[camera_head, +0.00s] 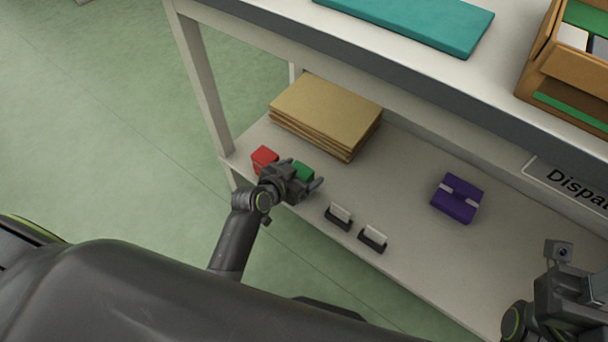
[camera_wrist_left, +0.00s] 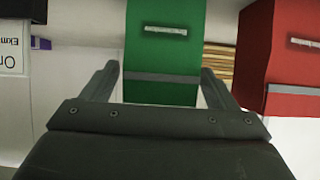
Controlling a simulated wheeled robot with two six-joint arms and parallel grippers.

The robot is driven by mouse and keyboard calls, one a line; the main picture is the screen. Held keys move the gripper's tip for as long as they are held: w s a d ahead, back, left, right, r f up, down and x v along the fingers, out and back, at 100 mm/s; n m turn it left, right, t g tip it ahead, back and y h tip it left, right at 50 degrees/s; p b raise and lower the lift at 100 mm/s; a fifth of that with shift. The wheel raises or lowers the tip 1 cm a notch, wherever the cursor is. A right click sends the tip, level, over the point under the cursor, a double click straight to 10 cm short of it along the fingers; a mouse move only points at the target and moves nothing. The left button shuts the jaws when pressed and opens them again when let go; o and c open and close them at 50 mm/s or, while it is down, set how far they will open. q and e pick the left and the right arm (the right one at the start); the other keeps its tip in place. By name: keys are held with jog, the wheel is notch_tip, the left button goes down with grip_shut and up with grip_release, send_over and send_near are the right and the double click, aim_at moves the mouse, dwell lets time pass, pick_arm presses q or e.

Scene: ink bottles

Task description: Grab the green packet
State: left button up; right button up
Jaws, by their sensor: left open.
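The green packet (camera_head: 304,171) is on the lower shelf, partly hidden behind my left gripper (camera_head: 303,182). In the left wrist view the green packet (camera_wrist_left: 165,45) stands upright between the spread fingers of my left gripper (camera_wrist_left: 160,75), with a grey band across it and a pale strip on its front. The fingers are open, and I cannot tell whether they touch it. My right gripper (camera_head: 572,290) is at the lower right; its fingers cannot be made out.
A red packet (camera_head: 264,157) stands close by, left of the green one. Brown envelopes (camera_head: 325,112) lie behind. Two small card holders (camera_head: 339,216) (camera_head: 373,238) and a purple packet (camera_head: 457,198) are to the right. The upper shelf (camera_head: 280,38) overhangs the back.

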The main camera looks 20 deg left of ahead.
pick_arm(q)
jog(key=shift+s+r, duration=0.1)
jog(key=shift+s, duration=0.05)
jog(key=shift+c, duration=0.8)
jog(key=c, duration=0.9)
jog(key=shift+c, duration=0.2)
